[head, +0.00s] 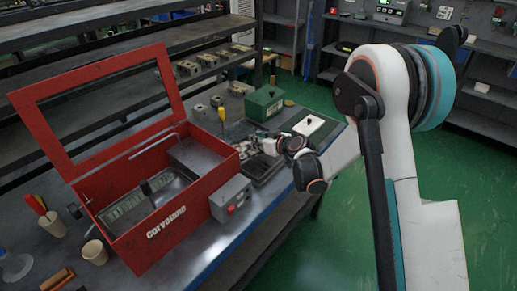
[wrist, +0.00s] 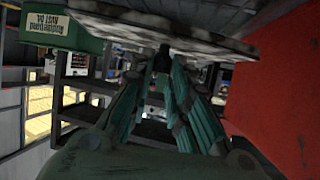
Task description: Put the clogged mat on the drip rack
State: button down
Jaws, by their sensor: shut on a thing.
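My gripper (head: 258,147) reaches left over the bench, just beyond the red washer's right side. In the wrist view my gripper (wrist: 162,64) has its teal fingers drawn together at the edge of a mottled grey slab, which looks like the clogged mat (wrist: 165,22). In the head view the mat is small and hard to separate from the fingers. A dark, low, rimmed tray (head: 264,176), perhaps the drip rack, lies on the bench below my gripper. I cannot tell whether the mat touches it.
The open red washer (head: 165,220) stands left of the tray, with a grey control box (head: 230,198) on its front. A green box (head: 264,103) and a white plate with a black knob (head: 308,125) are behind. Metal blocks (head: 207,59) line a shelf.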

notch_tip(320, 180, down, 4)
jog(key=shift+r+b, duration=0.25)
jog(key=shift+b, duration=0.15)
jog(key=shift+r, duration=0.1)
jog(key=c, duration=1.5)
grip_release()
